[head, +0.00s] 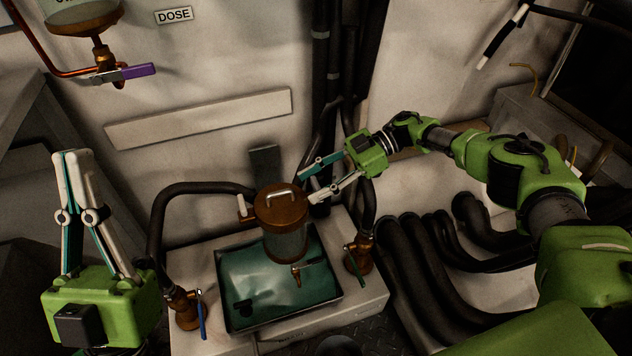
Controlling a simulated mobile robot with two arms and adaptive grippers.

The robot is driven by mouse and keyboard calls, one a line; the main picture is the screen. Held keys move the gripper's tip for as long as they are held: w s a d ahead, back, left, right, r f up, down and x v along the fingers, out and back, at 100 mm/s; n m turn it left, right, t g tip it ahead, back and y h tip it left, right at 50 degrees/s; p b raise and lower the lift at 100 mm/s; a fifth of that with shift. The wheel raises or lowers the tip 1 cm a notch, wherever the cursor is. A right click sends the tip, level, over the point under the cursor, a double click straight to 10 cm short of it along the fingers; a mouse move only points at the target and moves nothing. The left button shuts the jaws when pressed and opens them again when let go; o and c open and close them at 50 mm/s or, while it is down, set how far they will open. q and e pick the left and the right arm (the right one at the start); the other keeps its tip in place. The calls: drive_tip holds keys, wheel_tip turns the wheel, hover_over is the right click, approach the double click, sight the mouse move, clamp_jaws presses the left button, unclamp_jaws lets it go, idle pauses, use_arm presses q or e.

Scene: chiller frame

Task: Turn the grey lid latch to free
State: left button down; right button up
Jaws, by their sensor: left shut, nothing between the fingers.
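A canister (287,243) with a brown lid (270,206) and a pale handle on top stands on a green tray (240,319). My left gripper (72,155) is shut and empty at the far left, fingers pointing up, well away from the canister.
A blue-handled valve (187,308) stands left of the tray and a green-handled valve (360,258) right of it. Dark hoses (430,265) run along the right. A purple-handled tap (125,73) hangs at upper left near the DOSE sign (174,15).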

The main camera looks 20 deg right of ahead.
drive_tip(key=shift+d, duration=0.15)
drive_tip(key=v, duration=0.7)
drive_tip(key=shift+d+r, duration=0.1)
idle(0.5)
